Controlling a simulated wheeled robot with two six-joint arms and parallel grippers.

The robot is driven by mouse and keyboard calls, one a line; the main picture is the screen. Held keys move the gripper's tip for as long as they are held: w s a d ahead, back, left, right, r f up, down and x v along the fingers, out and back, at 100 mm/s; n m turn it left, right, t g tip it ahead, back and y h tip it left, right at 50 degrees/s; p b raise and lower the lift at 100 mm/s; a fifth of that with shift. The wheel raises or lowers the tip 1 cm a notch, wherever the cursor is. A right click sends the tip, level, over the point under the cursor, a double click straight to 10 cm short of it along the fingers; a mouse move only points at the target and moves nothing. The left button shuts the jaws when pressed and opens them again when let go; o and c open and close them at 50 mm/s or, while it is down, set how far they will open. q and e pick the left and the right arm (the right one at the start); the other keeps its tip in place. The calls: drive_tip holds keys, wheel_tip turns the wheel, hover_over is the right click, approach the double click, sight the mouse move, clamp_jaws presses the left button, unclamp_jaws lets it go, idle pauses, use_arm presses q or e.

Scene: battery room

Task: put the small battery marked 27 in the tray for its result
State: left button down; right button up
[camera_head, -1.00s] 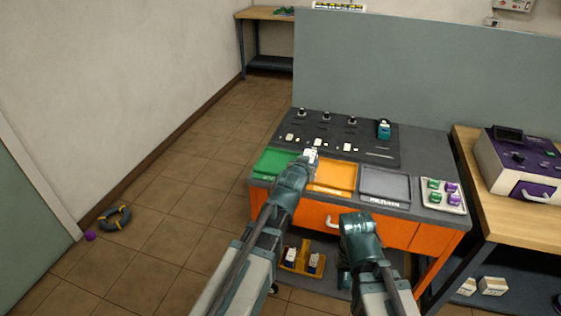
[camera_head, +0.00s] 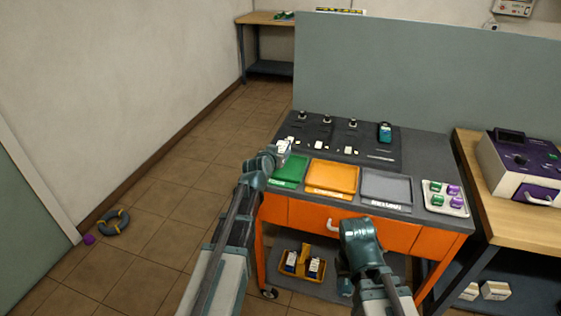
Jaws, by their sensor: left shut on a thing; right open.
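My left gripper (camera_head: 277,153) is shut on a small white battery (camera_head: 283,147), over the left back edge of the green tray (camera_head: 290,169). The arm hides part of that tray, and no marking on the battery is readable. To the right are an orange tray (camera_head: 333,177) and a grey tray (camera_head: 386,187); both look empty. My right gripper (camera_head: 350,290) is open and low in front of the bench; its fingers are mostly hidden behind its own arm.
A dark board (camera_head: 335,133) with small white pieces and a teal meter (camera_head: 385,132) lies behind the trays. A white tray (camera_head: 432,203) of green and purple pieces is at right. A lower shelf holds an orange carrier (camera_head: 303,264). A grey partition (camera_head: 430,80) rises behind.

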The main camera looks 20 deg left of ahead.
use_arm(q)
drive_tip(key=shift+d+f+b, duration=0.1)
drive_tip(key=shift+f+b, duration=1.05)
drive_tip(key=shift+f, duration=0.45)
drive_tip(key=shift+f, duration=0.1)
drive_tip(key=shift+f, duration=0.15)
drive_tip(key=shift+c, duration=1.3)
unclamp_jaws()
drive_tip(key=shift+s, duration=0.1)
drive_tip(key=shift+r, duration=0.25)
drive_tip(key=p+v, duration=0.4)
drive_tip(key=v, duration=0.8)
drive_tip(key=shift+p, duration=0.3)
